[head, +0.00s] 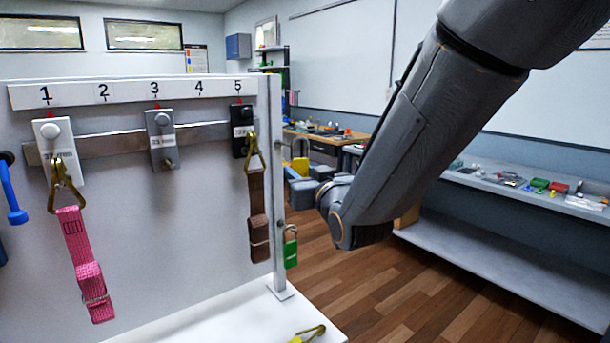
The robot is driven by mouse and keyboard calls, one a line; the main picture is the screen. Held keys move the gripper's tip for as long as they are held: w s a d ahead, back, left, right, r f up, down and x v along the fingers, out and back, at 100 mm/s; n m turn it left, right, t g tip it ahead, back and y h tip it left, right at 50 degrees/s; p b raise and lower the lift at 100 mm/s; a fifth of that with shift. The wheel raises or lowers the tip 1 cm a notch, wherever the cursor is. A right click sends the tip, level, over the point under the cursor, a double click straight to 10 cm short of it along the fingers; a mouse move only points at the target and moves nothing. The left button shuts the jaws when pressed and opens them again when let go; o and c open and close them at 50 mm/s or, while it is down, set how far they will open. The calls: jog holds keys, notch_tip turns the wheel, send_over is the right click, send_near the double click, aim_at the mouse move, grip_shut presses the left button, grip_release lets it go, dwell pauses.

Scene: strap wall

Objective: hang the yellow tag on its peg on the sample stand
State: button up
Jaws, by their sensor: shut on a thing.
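The yellow tag (300,158) is in the head view just right of the stand's white upright post (277,190), with a thin metal loop above it. My gripper (300,180) is shut on the tag, coming from the right; its jaws hide the tag's lower part. The tag's loop looks close to the post's right side, but I cannot tell whether it is around a peg or apart from it. A green tag (291,254) hangs lower on the same post by its own loop.
The panel holds numbered slots; a pink strap (88,270) hangs under 1 and a brown strap (258,220) under 5, close to my gripper. A yellow item with a brass hook (312,332) lies on the white base. A bench (530,235) stands right; the floor between is clear.

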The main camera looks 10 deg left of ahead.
jog(key=shift+w+a+f+b, duration=0.25)
jog(key=shift+w+a, duration=0.3)
jog(key=shift+a, duration=0.05)
jog(key=shift+w+a+f+b, duration=0.3)
jog(key=shift+w+a, duration=0.2)
jog(key=shift+a, duration=0.15)
jog(key=shift+w+a+f+b, duration=0.25)
jog(key=shift+w+a, duration=0.3)
jog(key=shift+a, duration=0.05)
jog(key=o, duration=1.1)
jog(key=shift+o, duration=0.2)
jog(key=shift+s, duration=0.1)
